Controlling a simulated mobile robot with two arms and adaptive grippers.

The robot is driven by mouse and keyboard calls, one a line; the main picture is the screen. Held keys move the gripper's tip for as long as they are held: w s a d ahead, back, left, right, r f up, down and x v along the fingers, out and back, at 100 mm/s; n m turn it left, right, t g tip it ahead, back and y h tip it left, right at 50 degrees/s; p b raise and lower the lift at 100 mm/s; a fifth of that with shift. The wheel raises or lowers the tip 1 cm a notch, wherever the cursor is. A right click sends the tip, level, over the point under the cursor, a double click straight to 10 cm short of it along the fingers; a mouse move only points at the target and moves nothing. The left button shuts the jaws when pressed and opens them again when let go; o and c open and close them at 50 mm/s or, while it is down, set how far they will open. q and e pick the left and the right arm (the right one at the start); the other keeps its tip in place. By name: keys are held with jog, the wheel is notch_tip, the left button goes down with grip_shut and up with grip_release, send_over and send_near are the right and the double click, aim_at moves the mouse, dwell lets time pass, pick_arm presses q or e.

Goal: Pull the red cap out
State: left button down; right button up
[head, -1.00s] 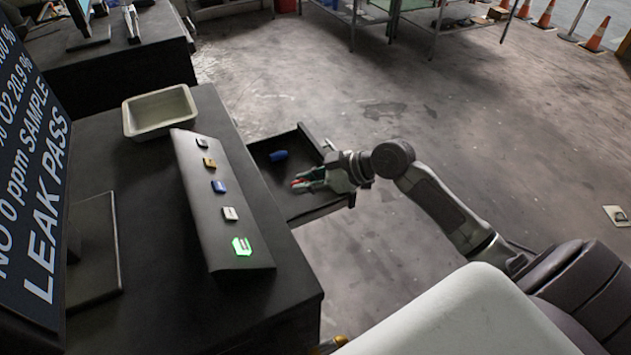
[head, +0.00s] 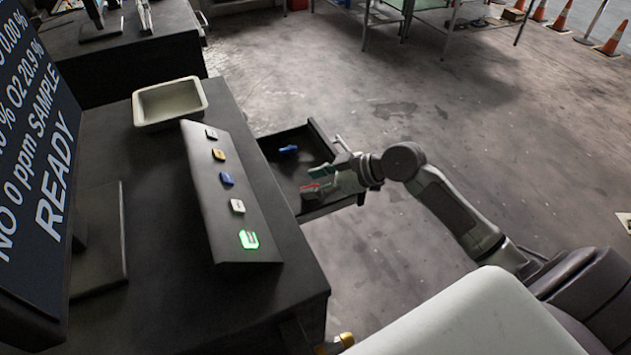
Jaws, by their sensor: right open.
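The red cap (head: 310,187) lies low in the open black drawer (head: 274,149) on the right side of the desk. My right gripper (head: 313,180) comes in from the right over the drawer, with its open fingers around or just above the red cap. I cannot tell whether they touch it.
A sloped black panel with several buttons (head: 227,179) and a lit green one (head: 249,240) stands on the desk. A beige tray (head: 171,101) sits behind it. A monitor (head: 35,150) reading READY is at left.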

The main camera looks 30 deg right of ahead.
jog(key=v, duration=1.2)
jog(key=shift+r, duration=0.1)
dwell(0.4)
